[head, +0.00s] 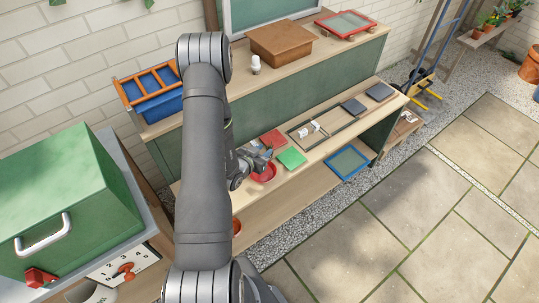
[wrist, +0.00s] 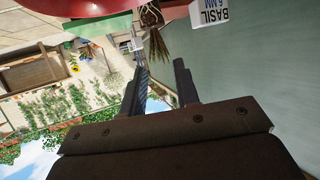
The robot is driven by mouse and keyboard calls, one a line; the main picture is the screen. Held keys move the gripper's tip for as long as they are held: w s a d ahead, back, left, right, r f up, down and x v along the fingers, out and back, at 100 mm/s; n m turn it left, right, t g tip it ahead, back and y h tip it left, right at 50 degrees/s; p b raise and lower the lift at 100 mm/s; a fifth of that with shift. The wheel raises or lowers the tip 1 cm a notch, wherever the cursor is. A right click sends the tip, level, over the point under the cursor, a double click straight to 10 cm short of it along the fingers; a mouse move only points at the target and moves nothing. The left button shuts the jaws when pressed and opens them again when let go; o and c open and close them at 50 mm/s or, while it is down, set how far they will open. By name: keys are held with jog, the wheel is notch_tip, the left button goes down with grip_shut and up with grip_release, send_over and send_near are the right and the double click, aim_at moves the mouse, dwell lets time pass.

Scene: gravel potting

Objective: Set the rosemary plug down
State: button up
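In the head view my gripper (head: 258,158) is low over the lower shelf, by a red round dish (head: 264,173). In the wrist view, which is upside down, my gripper's two fingers (wrist: 162,72) stand apart with a clear gap and nothing visible between them. Past the fingertips is a tuft of thin dark brown stems (wrist: 157,42), apparently the rosemary plug. It is beside the red rim (wrist: 100,8) at the top of that view, and its base is mostly hidden. I cannot tell whether it stands in the dish. The plug cannot be made out in the head view.
Green (head: 291,158) and red (head: 272,138) flat squares lie by the dish. A dark frame (head: 325,126) and dark tiles (head: 379,91) are farther right. The green back panel (head: 300,75) rises behind the shelf.

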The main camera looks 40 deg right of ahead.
jog(key=shift+x, duration=2.7)
grip_shut()
